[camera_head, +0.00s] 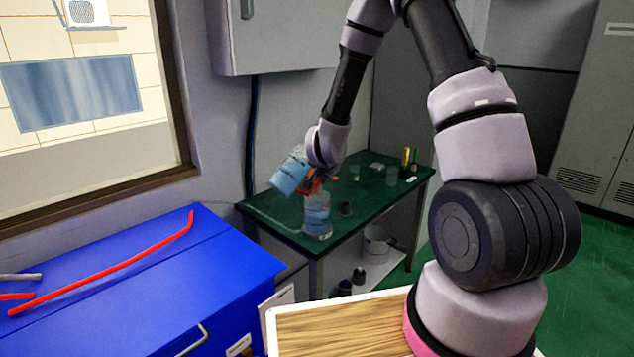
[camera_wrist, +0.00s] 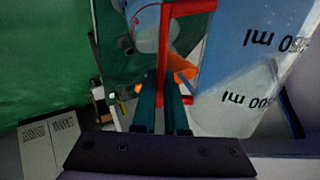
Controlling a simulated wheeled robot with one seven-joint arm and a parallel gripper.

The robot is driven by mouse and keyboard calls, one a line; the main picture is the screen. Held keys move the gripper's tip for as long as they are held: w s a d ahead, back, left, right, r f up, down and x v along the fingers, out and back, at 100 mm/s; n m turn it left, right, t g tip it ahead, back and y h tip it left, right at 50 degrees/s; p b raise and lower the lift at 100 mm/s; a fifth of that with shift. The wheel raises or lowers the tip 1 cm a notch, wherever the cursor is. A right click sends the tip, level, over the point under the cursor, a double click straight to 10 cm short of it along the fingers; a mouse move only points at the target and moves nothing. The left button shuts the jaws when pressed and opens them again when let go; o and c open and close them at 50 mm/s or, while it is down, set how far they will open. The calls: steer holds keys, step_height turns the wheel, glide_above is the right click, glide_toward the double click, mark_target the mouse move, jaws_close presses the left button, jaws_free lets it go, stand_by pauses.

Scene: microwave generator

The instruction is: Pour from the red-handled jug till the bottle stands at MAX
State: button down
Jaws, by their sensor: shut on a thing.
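The jug (camera_head: 289,174) is clear with blue liquid in it. It is tilted above the green table, and its scale marks show large in the wrist view (camera_wrist: 245,75). My gripper (camera_head: 313,181) is shut on its red handle (camera_wrist: 165,55). The bottle (camera_head: 317,217) stands upright on the table below the gripper, with blue liquid inside. An orange piece, perhaps a funnel (camera_wrist: 182,68), shows beyond the handle near the bottle's top. I cannot make out the MAX mark, the bottle's exact level or a stream of liquid.
A shelf below holds a white bucket (camera_head: 376,246). A blue cabinet (camera_head: 130,285) with red rods stands at the left, a wall box (camera_head: 285,35) above.

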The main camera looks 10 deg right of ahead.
steer(key=shift+n, duration=0.3)
steer(key=shift+r+g+y+p, duration=0.2)
steer(key=shift+g+y+p, duration=0.4)
steer(key=shift+p, duration=0.3)
stand_by(1.7)
steer(key=shift+s+a+f+p, duration=0.1)
steer(key=shift+f+p, duration=0.05)
steer(key=shift+p, duration=0.35)
stand_by(0.8)
